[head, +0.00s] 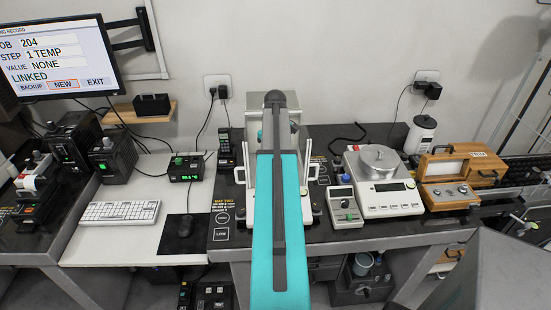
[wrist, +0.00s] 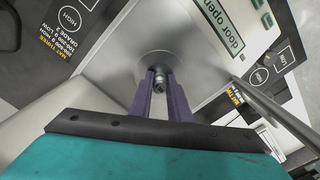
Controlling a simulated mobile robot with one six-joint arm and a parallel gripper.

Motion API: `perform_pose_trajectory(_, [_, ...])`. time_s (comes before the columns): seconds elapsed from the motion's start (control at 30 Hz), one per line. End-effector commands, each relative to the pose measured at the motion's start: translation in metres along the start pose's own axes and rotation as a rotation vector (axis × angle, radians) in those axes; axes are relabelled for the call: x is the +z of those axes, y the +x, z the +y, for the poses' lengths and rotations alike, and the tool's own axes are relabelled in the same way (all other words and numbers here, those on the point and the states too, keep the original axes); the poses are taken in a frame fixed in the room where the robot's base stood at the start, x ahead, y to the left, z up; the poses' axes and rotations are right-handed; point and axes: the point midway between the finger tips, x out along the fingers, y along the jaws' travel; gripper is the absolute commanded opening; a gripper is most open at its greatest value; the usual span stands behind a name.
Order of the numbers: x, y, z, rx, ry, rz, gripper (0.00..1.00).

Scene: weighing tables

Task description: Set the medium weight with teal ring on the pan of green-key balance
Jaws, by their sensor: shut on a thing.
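In the wrist view my gripper (wrist: 160,82) has its two purple fingers closed on a small metal weight (wrist: 159,87). Its ring colour cannot be made out. The weight is over the round pan (wrist: 148,61) of a balance; I cannot tell if it touches. This balance (wrist: 205,75) has green keys (wrist: 267,19) and a display (wrist: 216,26) reading "door open". In the head view the balance (head: 306,208) stands at the middle of the dark table, mostly hidden behind my teal arm, and my gripper is hidden there too.
A second balance (head: 388,199) with a round pan stands to the right, beside a small grey meter (head: 344,206). An open wooden case (head: 448,196) is farther right. A slanted bar (wrist: 270,105) crosses the wrist view's right side.

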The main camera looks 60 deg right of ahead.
Motion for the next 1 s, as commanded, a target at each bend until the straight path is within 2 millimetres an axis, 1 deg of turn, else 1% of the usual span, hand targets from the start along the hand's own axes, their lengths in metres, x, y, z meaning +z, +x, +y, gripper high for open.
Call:
perform_pose_trajectory(0.4, [0.0005, 0.0035, 0.0007, 0.0, 0.001, 0.0, 0.0])
perform_pose_trajectory(0.43, [0.0005, 0.0034, 0.0007, 0.0, 0.001, 0.0, 0.2])
perform_pose_trajectory(0.5, [0.0005, 0.0031, 0.0007, 0.0, 0.001, 0.0, 0.31])
perform_pose_trajectory(0.53, [0.0005, 0.0031, 0.0007, 0.0, 0.001, 0.0, 0.35])
perform_pose_trajectory(0.83, [0.0005, 0.0026, 0.0007, 0.0, 0.001, 0.0, 0.35])
perform_pose_trajectory(1.0, [0.0003, -0.0016, 0.0008, 0.0, 0.001, 0.0, 0.35])
